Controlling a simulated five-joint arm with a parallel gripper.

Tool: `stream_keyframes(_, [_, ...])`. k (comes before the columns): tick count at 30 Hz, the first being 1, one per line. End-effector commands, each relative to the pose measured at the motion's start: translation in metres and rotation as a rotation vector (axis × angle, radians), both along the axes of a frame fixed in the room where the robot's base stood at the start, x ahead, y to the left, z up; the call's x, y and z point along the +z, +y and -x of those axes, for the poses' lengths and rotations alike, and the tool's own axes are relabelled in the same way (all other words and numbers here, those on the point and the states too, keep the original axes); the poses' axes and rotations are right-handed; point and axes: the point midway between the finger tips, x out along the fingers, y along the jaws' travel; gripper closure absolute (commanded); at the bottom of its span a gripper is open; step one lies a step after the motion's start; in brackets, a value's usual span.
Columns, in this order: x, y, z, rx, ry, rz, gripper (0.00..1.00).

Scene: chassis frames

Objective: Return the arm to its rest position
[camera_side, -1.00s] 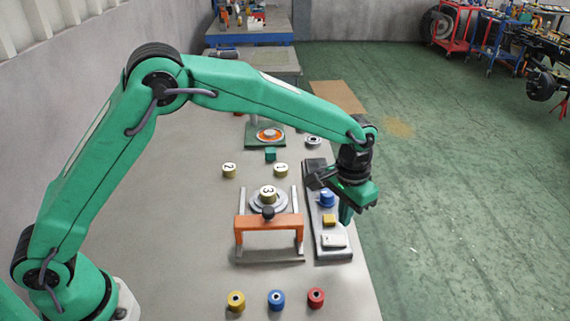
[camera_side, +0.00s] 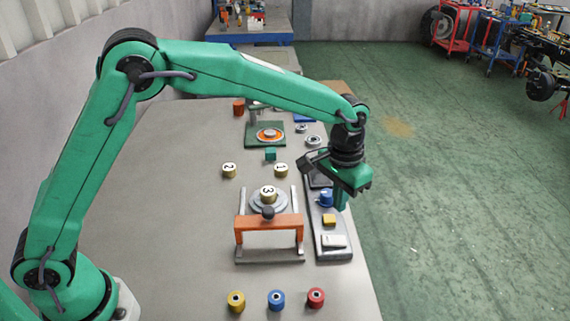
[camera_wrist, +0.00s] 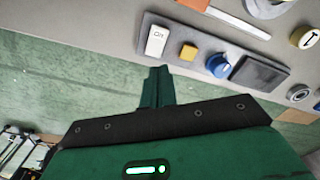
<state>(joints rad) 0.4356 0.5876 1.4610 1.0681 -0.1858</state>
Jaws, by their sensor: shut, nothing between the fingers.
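My green arm arches over the grey table (camera_side: 180,210) in the side view. My gripper (camera_side: 341,205) points down above the right edge of the table, beside the blue knob (camera_side: 326,198) of the dark control panel (camera_side: 334,256). In the wrist view my gripper (camera_wrist: 157,72) has its fingers together with nothing between them. The panel (camera_wrist: 165,22) shows past the fingertips, with a white switch (camera_wrist: 157,40), a yellow button (camera_wrist: 188,51) and the blue knob (camera_wrist: 219,66). My gripper looks apart from the panel.
An orange-barred frame (camera_side: 268,226) with a disc marked 3 (camera_side: 268,193) stands mid-table. Discs marked 2 (camera_side: 229,171) and 1 (camera_side: 281,170) are behind it. Yellow, blue and red cylinders (camera_side: 316,298) line the front. Green floor lies open to the right.

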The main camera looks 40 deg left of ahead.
Motion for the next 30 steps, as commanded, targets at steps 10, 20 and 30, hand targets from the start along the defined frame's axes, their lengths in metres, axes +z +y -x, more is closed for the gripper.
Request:
stream_keyframes(10, [0.064,0.057,0.028,0.048,-0.083,0.032,1.00])
stream_keyframes(20, [0.111,0.111,0.073,0.096,-0.169,0.054,1.00])
stream_keyframes(30, [0.138,0.159,0.130,0.144,-0.261,0.066,1.00])
